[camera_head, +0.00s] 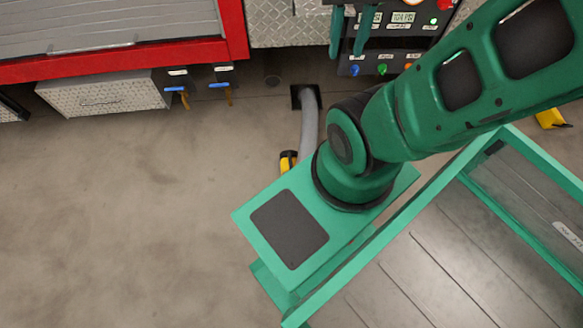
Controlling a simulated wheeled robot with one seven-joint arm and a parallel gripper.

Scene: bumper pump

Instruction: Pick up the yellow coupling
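The yellow coupling (287,163), yellow with black, shows just left of the grey hose and close to my green arm. Only a small part of it is visible; my arm and the green plate hide what lies below it. I cannot tell whether it is joined to the hose. My arm crosses the right side of the view. My gripper is not in view.
The grey hose (309,125) rises from a black floor fitting (304,97) and runs behind my arm. A red-framed unit (130,62), a metal box (104,95) and a control panel (387,65) stand at the back. Another yellow object (551,118) lies far right. The left floor is clear.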

